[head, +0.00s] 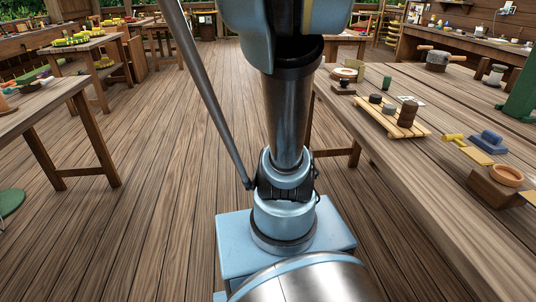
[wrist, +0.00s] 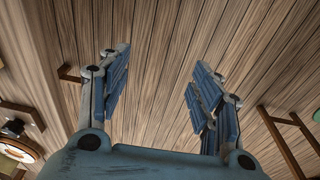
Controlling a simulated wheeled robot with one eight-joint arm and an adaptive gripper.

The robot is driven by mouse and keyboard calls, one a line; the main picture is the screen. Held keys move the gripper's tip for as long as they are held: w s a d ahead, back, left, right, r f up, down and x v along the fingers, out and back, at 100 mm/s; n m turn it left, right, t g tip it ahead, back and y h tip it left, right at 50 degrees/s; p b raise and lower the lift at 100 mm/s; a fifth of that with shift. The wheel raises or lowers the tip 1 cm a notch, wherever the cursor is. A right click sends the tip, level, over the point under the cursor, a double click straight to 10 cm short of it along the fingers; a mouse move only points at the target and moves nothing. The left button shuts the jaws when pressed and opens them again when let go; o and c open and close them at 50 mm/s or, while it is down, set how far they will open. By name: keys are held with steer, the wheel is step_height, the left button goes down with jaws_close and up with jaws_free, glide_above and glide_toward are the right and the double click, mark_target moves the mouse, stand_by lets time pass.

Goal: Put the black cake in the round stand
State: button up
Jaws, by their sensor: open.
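A slatted wooden rack (head: 378,112) on the right-hand table carries two short dark discs and a taller brown cylinder (head: 407,113). The darker disc (head: 375,98) looks like the black cake; a greyer disc (head: 389,108) sits beside it. A round ring on a wooden block (head: 506,176) near the table's right side may be the round stand, but I cannot tell for sure. My gripper (wrist: 158,88) is open and empty above the floor in the wrist view. It is out of the head view, which shows only my arm.
The right-hand table (head: 440,150) also holds a blue-handled tool (head: 487,141), a yellow tool (head: 454,139), a green object (head: 519,97) and a round dish (head: 345,73). Another table (head: 38,98) stands at left.

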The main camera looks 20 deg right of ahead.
steer(key=s+a+f, duration=0.5)
steer(key=f, duration=0.2)
steer(key=s+a+f+n+t, duration=0.1)
steer(key=s+a+f, duration=0.4)
steer(key=f, duration=0.2)
steer(key=shift+s+a+f+n+y, duration=0.25)
steer(key=shift+f+n+y, duration=0.05)
steer(key=shift+o, duration=0.5)
steer(key=shift+s+a+f, duration=0.1)
steer(key=shift+s+f, duration=0.1)
steer(key=shift+f, duration=0.1)
steer(key=w+d+r+m, duration=0.6)
steer(key=w+d+r, duration=0.15)
steer(key=r, duration=0.45)
step_height(320, 180, up, 16)
steer(key=m+g, duration=0.2)
steer(key=m, duration=1.5)
glide_above(376, 95)
steer(key=shift+n, duration=0.3)
steer(key=f, duration=1.1)
steer(key=shift+s+a+f, duration=0.1)
steer(key=shift+a+f, duration=0.05)
steer(key=shift+a, duration=0.25)
steer(key=shift+s+d+f, duration=0.1)
steer(key=shift+f, duration=1.2)
steer(key=shift+d+f, duration=0.1)
steer(key=shift+f, duration=1.2)
